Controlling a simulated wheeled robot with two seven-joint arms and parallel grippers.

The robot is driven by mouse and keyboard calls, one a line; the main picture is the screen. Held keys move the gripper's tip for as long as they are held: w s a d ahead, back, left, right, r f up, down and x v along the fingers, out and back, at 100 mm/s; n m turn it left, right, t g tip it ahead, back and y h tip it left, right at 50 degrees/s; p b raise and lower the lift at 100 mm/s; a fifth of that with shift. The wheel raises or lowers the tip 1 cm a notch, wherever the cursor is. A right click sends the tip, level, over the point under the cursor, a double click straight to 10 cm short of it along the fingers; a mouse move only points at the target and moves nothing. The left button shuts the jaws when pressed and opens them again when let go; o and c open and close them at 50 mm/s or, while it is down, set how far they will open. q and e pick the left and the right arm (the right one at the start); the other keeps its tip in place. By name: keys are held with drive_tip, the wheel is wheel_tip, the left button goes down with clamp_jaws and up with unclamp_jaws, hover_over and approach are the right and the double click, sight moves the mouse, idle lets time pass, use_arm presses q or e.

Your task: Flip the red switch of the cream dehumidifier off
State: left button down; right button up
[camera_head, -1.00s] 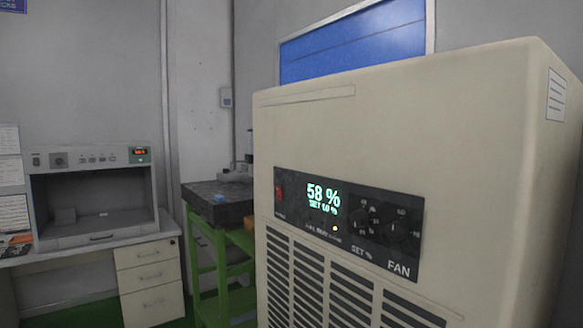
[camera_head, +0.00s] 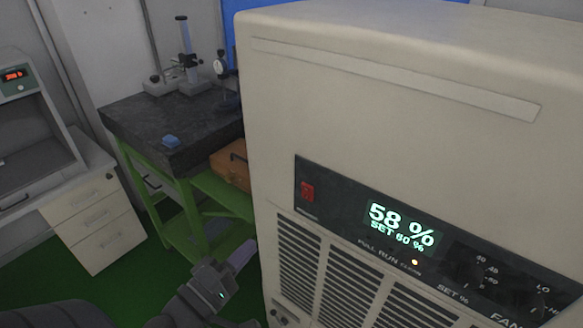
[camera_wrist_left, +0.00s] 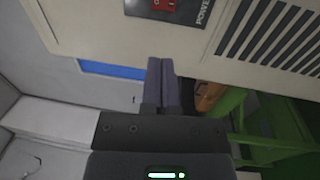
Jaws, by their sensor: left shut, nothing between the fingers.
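The cream dehumidifier (camera_head: 400,90) fills the right of the head view. Its dark panel holds a red switch (camera_head: 307,192) at the left end, beside a lit display (camera_head: 401,226) reading 58 % and SET 60 %. My left gripper (camera_head: 243,254) is shut and empty, below and left of the switch in the head view, apart from it. My right gripper is not in view.
A green-framed bench with a dark stone top (camera_head: 170,125) stands left of the dehumidifier, with an orange case (camera_head: 232,165) beneath. A drawer unit (camera_head: 92,215) is farther left. Vent slots (camera_head: 300,250) lie below the panel.

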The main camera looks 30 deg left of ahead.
use_arm(q)
drive_tip(key=p, duration=0.2)
approach(306, 188)
drive_tip(key=w, duration=0.7)
drive_tip(key=shift+w+d+r, duration=0.2)
drive_tip(key=shift+d+r, duration=0.1)
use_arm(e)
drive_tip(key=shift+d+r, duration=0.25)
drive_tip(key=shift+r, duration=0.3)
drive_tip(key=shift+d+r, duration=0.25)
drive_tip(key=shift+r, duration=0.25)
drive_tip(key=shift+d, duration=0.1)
use_arm(q)
drive_tip(key=shift+w+r, duration=0.1)
drive_tip(key=shift+r, duration=0.1)
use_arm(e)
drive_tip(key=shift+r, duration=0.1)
